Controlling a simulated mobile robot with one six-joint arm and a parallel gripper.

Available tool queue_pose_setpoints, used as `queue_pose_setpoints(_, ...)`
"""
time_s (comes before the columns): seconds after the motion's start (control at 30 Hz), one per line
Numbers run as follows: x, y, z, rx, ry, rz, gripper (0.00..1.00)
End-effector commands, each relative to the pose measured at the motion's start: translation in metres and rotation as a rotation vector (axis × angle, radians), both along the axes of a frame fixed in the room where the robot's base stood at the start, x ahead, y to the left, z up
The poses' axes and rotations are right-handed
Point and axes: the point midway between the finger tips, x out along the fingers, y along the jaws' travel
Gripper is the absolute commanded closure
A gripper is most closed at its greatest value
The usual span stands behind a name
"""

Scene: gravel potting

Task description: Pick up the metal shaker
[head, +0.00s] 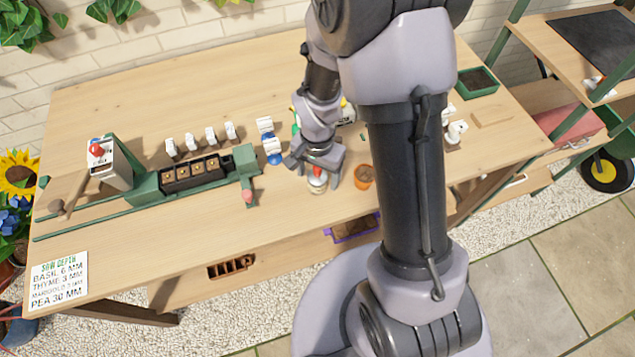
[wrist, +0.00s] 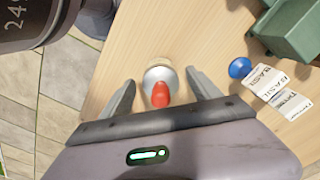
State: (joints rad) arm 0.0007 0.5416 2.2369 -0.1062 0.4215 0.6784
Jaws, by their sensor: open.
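The metal shaker (head: 317,184) stands on the wooden bench near its front edge, with a red part at its top. In the wrist view the silvery round shaker (wrist: 152,75) lies between my two fingers, and the red part (wrist: 161,94) shows in front of it. My gripper (head: 315,171) is open, with one finger on each side of the shaker. In the wrist view, gaps show between my gripper (wrist: 160,78) fingers and the shaker. The head view partly hides the shaker behind my gripper.
An orange pot (head: 363,177) stands close to the right of my gripper. A blue round thing (wrist: 239,67) and white labelled packets (wrist: 275,92) are nearby. A green fixture with a black seed block (head: 197,174) is to the left. The front left bench is mostly clear.

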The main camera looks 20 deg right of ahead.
Motion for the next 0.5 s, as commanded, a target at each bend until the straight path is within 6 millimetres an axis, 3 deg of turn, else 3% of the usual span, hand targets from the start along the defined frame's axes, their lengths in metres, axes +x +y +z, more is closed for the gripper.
queue_pose_setpoints(0.03, 0.0001, 0.0001, -0.0069, 0.0, 0.0, 0.0, 0.28)
queue_pose_setpoints(0.2, 0.0005, 0.0002, -0.0041, 0.0, -0.001, 0.001, 0.28)
queue_pose_setpoints(0.5, 0.0003, 0.0002, -0.004, 0.0, -0.001, 0.001, 0.87)
